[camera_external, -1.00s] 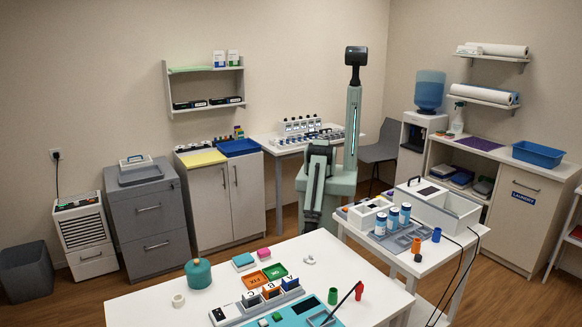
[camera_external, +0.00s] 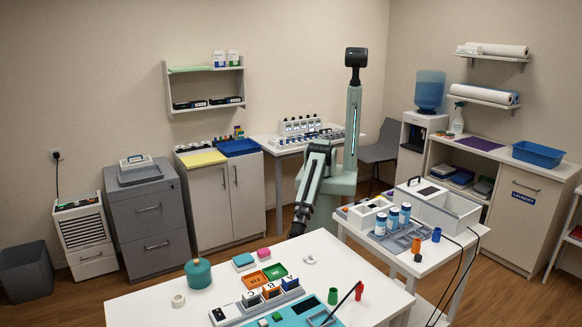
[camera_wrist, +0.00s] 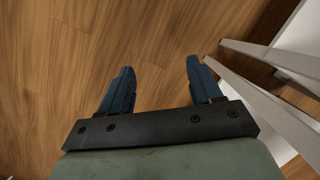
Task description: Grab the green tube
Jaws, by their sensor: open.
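The green tube (camera_external: 333,296) stands upright on the white table (camera_external: 150,309) in the foreground of the external view, right of the teal device and near a red tube. My gripper (camera_external: 297,229) is beyond the table's back edge, away from the tube and empty. In the wrist view my gripper (camera_wrist: 158,75) has its two blue fingers spread wide, with only wooden floor between them. The green tube does not show in the wrist view.
Near the tube are a red tube (camera_external: 359,291), a dark stick and a teal device (camera_external: 290,317). A green-blue jar (camera_external: 198,273) stands at the left. A side table (camera_external: 450,247) with bottles stands at the right. The table's back right is mostly clear.

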